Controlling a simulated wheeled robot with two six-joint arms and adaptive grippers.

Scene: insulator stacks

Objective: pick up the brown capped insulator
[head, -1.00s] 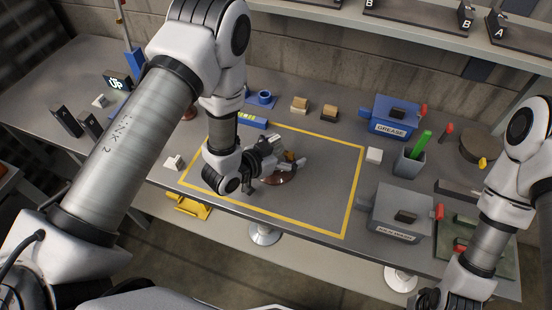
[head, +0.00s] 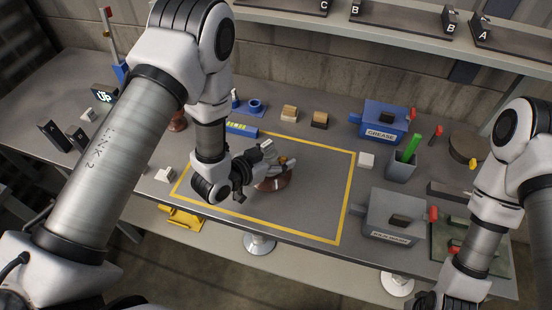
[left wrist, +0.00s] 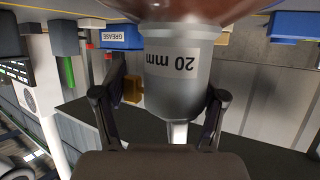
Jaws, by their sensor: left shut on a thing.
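The brown capped insulator (head: 275,182) is in the head view, tilted at my left gripper (head: 264,165), over the yellow-outlined area. In the left wrist view its grey metal cap (left wrist: 180,75), marked "20 mm" upside down, sits between the two dark fingers of my left gripper (left wrist: 163,100). Part of its glossy brown disc (left wrist: 190,8) shows at the top edge of that view. My left gripper is shut on the cap. The gripper hides part of the insulator in the head view. My right arm is at the right, but its gripper is out of the picture.
A yellow line (head: 346,200) frames mostly free table (head: 315,185). To its right stand a blue GREASE box (head: 382,122), a grey box (head: 392,215), a white block (head: 367,160) and a cup (head: 402,166) with a green stick. Two small blocks (head: 290,113) stand behind. A shelf (head: 400,25) runs above.

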